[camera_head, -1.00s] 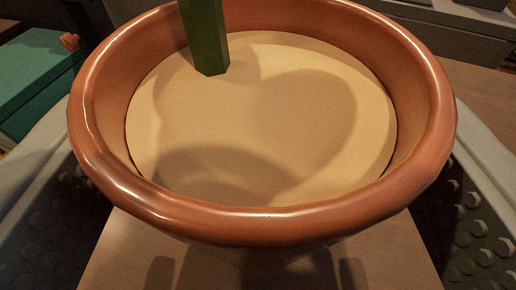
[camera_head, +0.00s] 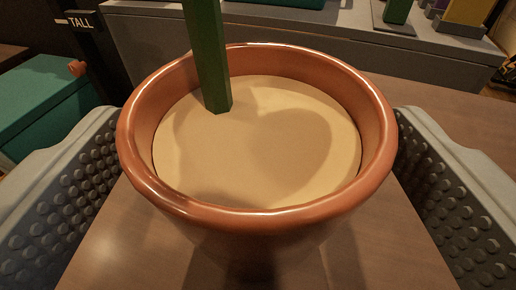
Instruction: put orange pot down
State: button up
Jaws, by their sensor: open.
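The orange pot (camera_head: 270,219) stands upright on a brown wooden surface (camera_head: 110,250), in the middle of the view. It holds pale sand-coloured soil with a green stem (camera_head: 207,60) rising out of it. My gripper (camera_head: 258,190) is open, with one grey studded finger on each side of the pot. A gap shows between each finger and the pot wall. The pot's underside is hidden beneath its rim.
A teal box (camera_head: 40,110) is at the left, beside a dark post with a "TALL" label (camera_head: 82,23). A grey ledge (camera_head: 290,48) runs behind the pot, with a green-stemmed item (camera_head: 396,14) and a yellowish block (camera_head: 462,18) on it. Bare wood lies at the right.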

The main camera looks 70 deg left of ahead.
jog(key=v, duration=1)
jog(key=shift+d, duration=0.25)
jog(key=shift+s, duration=0.1)
jog(key=s+d+r+m+t+h, duration=0.1)
jog(key=d+r+m+t+h, duration=0.3)
jog(key=d+r, duration=0.6)
jog(key=s+d+r+m+t+h, duration=0.2)
jog(key=d+r+t+h, duration=0.2)
jog(key=d+r+t, duration=0.5)
jog(key=s+d+r+m+h, duration=0.3)
jog(key=s+d+r, duration=0.2)
jog(key=s, duration=0.5)
jog(key=s+d+r+m+g+h, duration=0.1)
jog(key=s+d+r+m+h, duration=0.3)
jog(key=s, duration=0.6)
jog(key=shift+d+r+m+g, duration=0.3)
jog(key=shift+d+r, duration=0.2)
jog(key=shift+r, duration=0.2)
